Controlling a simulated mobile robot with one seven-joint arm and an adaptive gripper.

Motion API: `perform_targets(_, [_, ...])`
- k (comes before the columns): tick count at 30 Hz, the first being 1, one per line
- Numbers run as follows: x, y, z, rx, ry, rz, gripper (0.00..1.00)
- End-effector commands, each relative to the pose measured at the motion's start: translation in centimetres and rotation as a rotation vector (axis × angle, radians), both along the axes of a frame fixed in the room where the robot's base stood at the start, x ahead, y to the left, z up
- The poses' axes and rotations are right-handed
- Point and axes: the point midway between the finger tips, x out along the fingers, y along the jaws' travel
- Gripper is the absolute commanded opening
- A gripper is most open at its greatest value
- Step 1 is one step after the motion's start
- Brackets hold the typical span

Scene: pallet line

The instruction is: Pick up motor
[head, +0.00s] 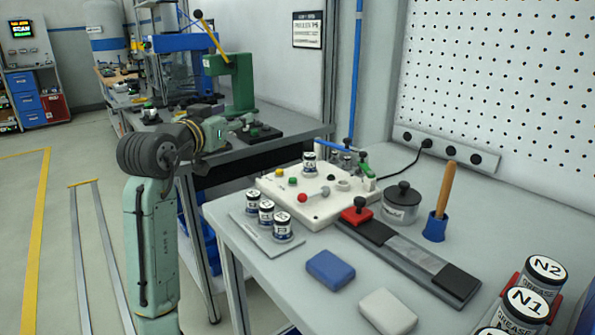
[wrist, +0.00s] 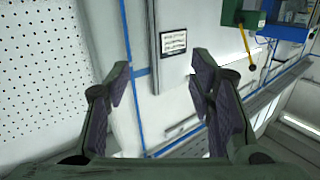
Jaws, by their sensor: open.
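My gripper (wrist: 160,85) is open and empty in the wrist view, its two dark padded fingers well apart. They point toward the wall, with a sign and blue pipes beyond. In the head view my arm reaches right, above the far bench, away from the near table. I cannot tell for sure which thing is the motor. Small labelled cylinders (head: 266,212) stand on a grey plate (head: 262,238) at the near table's left, and a similar labelled cylinder (head: 309,163) stands on the white board (head: 325,205). The gripper touches none of them.
The near table also holds a blue block (head: 330,270), a pale block (head: 388,311), a grey rail (head: 410,262), a lidded metal pot (head: 401,205), a wooden-handled tool in a blue cup (head: 435,226) and grease cans (head: 526,306). A green press (head: 240,80) stands on the far bench.

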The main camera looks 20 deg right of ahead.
Motion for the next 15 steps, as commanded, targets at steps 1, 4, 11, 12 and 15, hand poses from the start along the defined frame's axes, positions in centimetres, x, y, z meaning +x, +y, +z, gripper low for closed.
perform_targets(1, [-0.1,-3.4,-2.3,0.051,0.072,-0.082,0.49])
perform_targets(4, [-1.1,-8.0,-5.7,0.142,0.187,-0.213,0.49])
perform_targets(11, [-1.8,-12.4,-8.9,0.22,0.284,-0.323,0.49])
perform_targets(12, [-1.4,-13.0,-9.2,0.221,0.286,-0.324,0.49])
perform_targets(15, [-0.5,-14.1,-9.8,0.22,0.284,-0.321,0.49])
